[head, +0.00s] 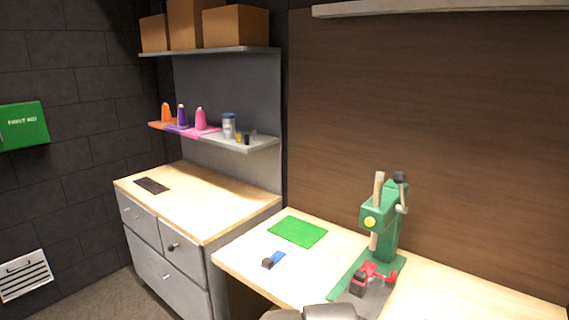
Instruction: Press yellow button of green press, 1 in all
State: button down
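The green press (385,235) stands upright on the right part of the wooden workbench, with its green and grey base reaching toward the front. Its round yellow button (369,222) is on the front of the press head, facing out and unobstructed. A lever with a dark knob is at the top right of the press. A red fixture (376,272) with a dark block sits on the base below the press ram. My gripper is not in view; a grey rounded shape at the bottom edge may be part of my arm, but I cannot tell.
A green mat (298,231) and a small dark block on a blue piece (273,260) lie left of the press. A drawer cabinet (165,240) stands further left, under shelves with spools (200,119) and cardboard boxes (236,26). The bench right of the press is clear.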

aim_at(369, 222)
jog(key=j+z, duration=0.1)
jog(key=k+j+u, duration=0.15)
jog(key=k+j, duration=0.15)
jog(key=k, duration=0.55)
